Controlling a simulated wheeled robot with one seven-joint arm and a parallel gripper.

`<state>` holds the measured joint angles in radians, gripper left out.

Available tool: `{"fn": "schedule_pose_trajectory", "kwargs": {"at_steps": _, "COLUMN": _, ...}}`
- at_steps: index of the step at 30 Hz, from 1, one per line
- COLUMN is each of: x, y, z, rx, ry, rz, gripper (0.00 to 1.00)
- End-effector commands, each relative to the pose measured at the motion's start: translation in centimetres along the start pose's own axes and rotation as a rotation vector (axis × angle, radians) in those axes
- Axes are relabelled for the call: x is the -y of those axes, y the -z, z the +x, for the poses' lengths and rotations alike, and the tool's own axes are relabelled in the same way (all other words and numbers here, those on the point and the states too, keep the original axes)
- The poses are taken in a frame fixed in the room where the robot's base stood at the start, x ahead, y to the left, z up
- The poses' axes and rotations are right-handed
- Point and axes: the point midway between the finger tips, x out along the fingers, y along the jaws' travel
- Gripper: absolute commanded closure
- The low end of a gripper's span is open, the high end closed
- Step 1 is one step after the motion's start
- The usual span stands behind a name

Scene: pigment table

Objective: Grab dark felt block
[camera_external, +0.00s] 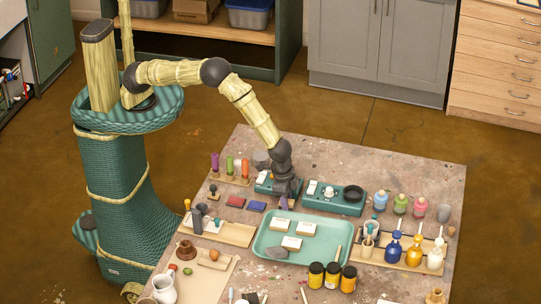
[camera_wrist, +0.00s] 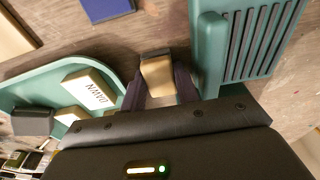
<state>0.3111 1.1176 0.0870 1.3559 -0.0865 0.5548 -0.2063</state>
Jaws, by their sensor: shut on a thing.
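My gripper (camera_external: 284,203) points down at the back edge of the teal tray (camera_external: 259,243), beside a teal device. In the wrist view its dark fingers (camera_wrist: 159,85) are shut on a small block (camera_wrist: 158,76) with a tan wooden face and a dark strip along its far edge, which looks like the dark felt block. The fingers cover its sides. In the external view the block is mostly hidden by the gripper, and I cannot tell whether it touches the table.
A vented teal device (camera_wrist: 250,45) stands close right of the fingers in the wrist view. The tray holds a tan block marked DAWN (camera_wrist: 88,88) and other pale blocks. A blue block (camera_external: 257,206) and a red block (camera_external: 235,201) lie left of the gripper. Jars (camera_external: 316,274) stand in front.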

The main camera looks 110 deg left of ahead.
Motion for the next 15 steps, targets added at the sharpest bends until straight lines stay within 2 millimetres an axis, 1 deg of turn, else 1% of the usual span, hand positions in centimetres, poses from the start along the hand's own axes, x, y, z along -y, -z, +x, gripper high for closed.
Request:
{"fn": "schedule_pose_trajectory", "kwargs": {"at_steps": 5, "x": 0.0, "y": 0.2, "z": -1.4, "rx": -0.002, "ry": 0.0, "rz": 0.0, "gripper": 0.91}}
{"fn": "schedule_pose_trajectory", "kwargs": {"at_steps": 8, "x": 0.0, "y": 0.5, "z": -3.1, "rx": -0.004, "ry": -0.001, "rz": 0.001, "gripper": 0.91}}
{"fn": "schedule_pose_trajectory", "kwargs": {"at_steps": 15, "x": 0.0, "y": 1.0, "z": -7.8, "rx": -0.004, "ry": -0.001, "rz": 0.0, "gripper": 0.91}}
